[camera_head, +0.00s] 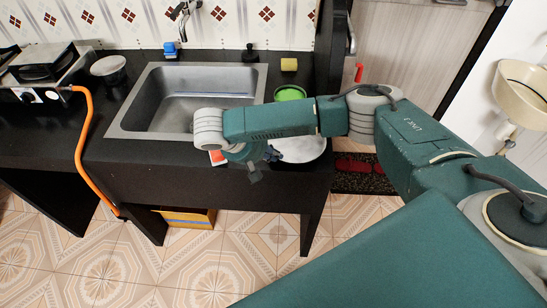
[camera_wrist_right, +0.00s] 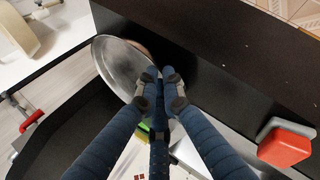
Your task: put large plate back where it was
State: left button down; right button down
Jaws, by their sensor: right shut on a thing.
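The large plate (camera_head: 308,149) is a round, shiny grey-white plate at the right front end of the black counter, partly hidden by my right arm. In the right wrist view the plate (camera_wrist_right: 117,62) is seen at a slant, with its rim reaching the fingertips. My right gripper (camera_wrist_right: 161,82) is shut on the rim of the plate. In the head view the right gripper (camera_head: 258,164) is mostly hidden under its wrist, near the counter's front edge. I cannot tell whether the plate touches the counter. My left gripper is not in view.
The sink (camera_head: 190,90) is left of the plate. A green bowl (camera_head: 290,93) stands behind the plate, and a yellow sponge (camera_head: 289,64) is farther back. A red-and-white object (camera_wrist_right: 285,148) lies near the gripper. A stove (camera_head: 40,72) with an orange hose is at far left.

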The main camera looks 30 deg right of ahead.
jog(key=shift+f, duration=0.95)
jog(key=shift+f, duration=0.1)
jog(key=c, duration=2.2)
grip_release()
jog(key=p+v, duration=0.1)
jog(key=v, duration=1.1)
jog(key=shift+p, duration=0.35)
jog(key=shift+a, duration=0.1)
